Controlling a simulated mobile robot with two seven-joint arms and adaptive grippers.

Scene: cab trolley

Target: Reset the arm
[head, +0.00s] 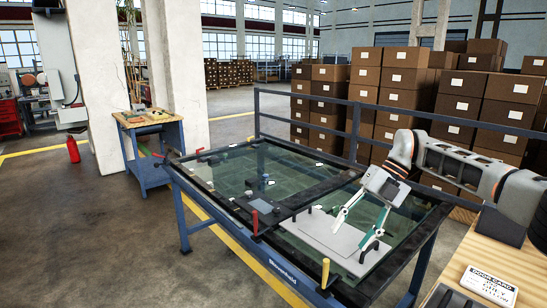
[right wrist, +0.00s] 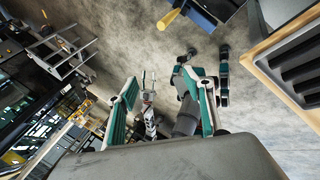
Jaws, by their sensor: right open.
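My right arm comes in from the right in the head view. Its gripper (head: 357,229) has teal-sided fingers that stand apart, with nothing seen between them. It points down in front of a pale grey flat panel on the glass-topped blue table (head: 300,271); whether the fingertips touch anything is unclear. In the right wrist view the fingers of this gripper (right wrist: 165,77) are also spread, with grey floor beyond them. My left gripper is in neither view.
The table carries dark rails and red and yellow handles (head: 325,271). A wooden surface (head: 490,245) with a door card sign (head: 489,286) lies at right. Stacked cartons (head: 400,90) stand behind a blue railing. A wooden-topped bench (head: 150,120) is at left; floor at lower left is clear.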

